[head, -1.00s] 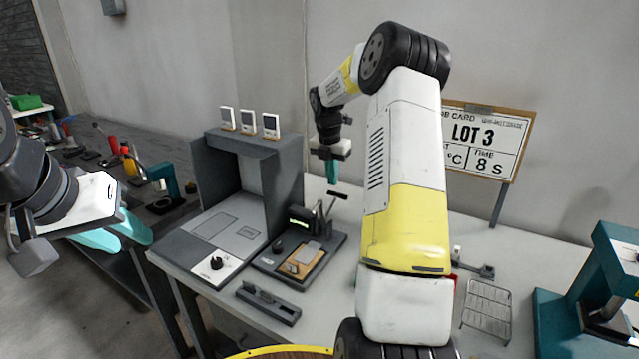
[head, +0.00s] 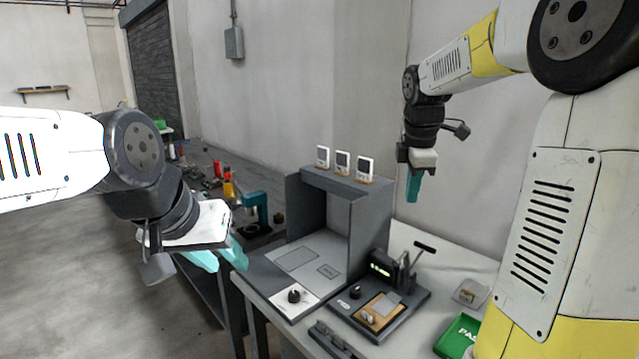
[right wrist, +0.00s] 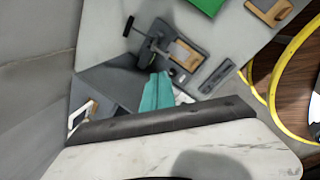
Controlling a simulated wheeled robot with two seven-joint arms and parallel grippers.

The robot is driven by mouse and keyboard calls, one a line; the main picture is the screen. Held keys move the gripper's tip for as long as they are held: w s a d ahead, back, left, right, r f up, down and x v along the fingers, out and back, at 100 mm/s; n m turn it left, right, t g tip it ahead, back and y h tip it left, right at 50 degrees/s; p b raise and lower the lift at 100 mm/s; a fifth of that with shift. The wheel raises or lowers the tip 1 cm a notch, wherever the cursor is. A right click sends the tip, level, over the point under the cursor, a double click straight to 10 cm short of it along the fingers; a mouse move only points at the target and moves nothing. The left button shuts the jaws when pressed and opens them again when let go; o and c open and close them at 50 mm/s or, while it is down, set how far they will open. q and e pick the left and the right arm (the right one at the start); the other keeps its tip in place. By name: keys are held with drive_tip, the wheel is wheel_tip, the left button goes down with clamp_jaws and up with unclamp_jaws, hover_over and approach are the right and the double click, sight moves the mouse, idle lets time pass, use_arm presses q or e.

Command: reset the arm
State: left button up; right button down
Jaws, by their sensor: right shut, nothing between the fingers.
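My right gripper (head: 413,190) hangs with its teal fingers pointing down, raised above the bench (head: 462,255) just right of the grey booth (head: 371,220). Its fingers are together and empty. They also show in the right wrist view (right wrist: 156,92), in front of the booth and press area. My left gripper (head: 222,258) is at the left, near the bench's left edge. Its two teal fingers are spread apart with nothing seen between them. My right arm's large links cover the right side of the head view.
A lever device (head: 380,300) with a wooden plate stands before the booth. Three small white-framed displays (head: 343,162) stand on the booth. A green box (head: 460,336) lies near my right arm. A darker bench with tools (head: 205,185) is behind left. Air above the bench is clear.

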drive_tip(key=s+a+f+m+t+y, duration=0.1)
drive_tip(key=s+a+m, duration=0.3)
drive_tip(key=s+m, duration=0.4)
drive_tip(key=s+a+m+t+y, duration=0.2)
drive_tip(key=s+a+m, duration=0.2)
drive_tip(key=s+m, duration=0.4)
drive_tip(key=s, duration=0.7)
drive_tip(key=shift+f+m, duration=0.3)
drive_tip(key=shift+f, duration=0.1)
drive_tip(key=shift+d, duration=0.15)
